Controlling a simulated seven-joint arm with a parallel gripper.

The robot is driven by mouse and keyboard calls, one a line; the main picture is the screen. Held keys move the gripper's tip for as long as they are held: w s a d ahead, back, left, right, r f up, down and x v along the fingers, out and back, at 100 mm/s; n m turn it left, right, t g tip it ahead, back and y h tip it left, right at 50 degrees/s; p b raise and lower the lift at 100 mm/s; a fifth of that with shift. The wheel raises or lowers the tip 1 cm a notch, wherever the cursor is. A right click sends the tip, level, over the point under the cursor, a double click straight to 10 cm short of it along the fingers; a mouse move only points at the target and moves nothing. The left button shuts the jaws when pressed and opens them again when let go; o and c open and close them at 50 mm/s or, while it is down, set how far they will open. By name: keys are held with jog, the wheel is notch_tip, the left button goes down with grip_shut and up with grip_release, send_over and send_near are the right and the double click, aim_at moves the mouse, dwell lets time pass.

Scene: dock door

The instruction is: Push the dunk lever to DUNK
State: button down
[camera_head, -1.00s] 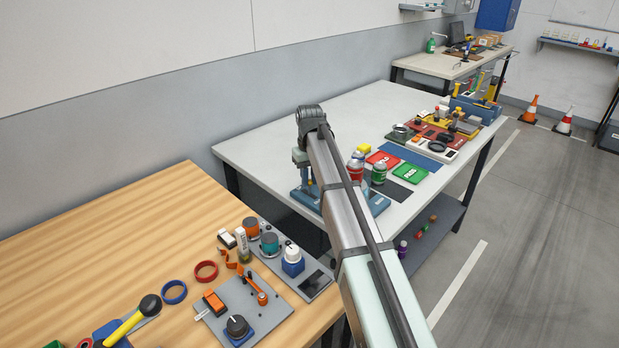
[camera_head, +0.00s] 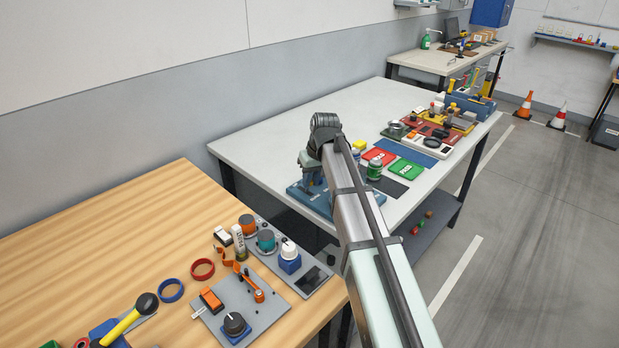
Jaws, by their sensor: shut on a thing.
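A blue-based fixture (camera_head: 312,203) stands on the white table at its near left edge. My gripper (camera_head: 311,187) is directly over this fixture, pointing down, with its fingers low beside the arm's end. It is shut on what seems to be the fixture's dunk lever. The lever itself, its end positions and any DUNK marking are hidden behind my gripper and arm or too small to read.
A green jar (camera_head: 374,171), a red card (camera_head: 378,156) and a green card (camera_head: 406,169) lie right of my arm. More fixtures (camera_head: 440,128) stand farther back. The white table (camera_head: 290,130) is clear behind my gripper. A wooden bench (camera_head: 120,225) with tools is at left.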

jog(key=shift+s+d, duration=0.1)
jog(key=shift+d, duration=0.05)
jog(key=c, duration=1)
grip_release()
jog(key=shift+r, duration=0.1)
jog(key=v, duration=1.3)
jog(key=shift+r, duration=0.3)
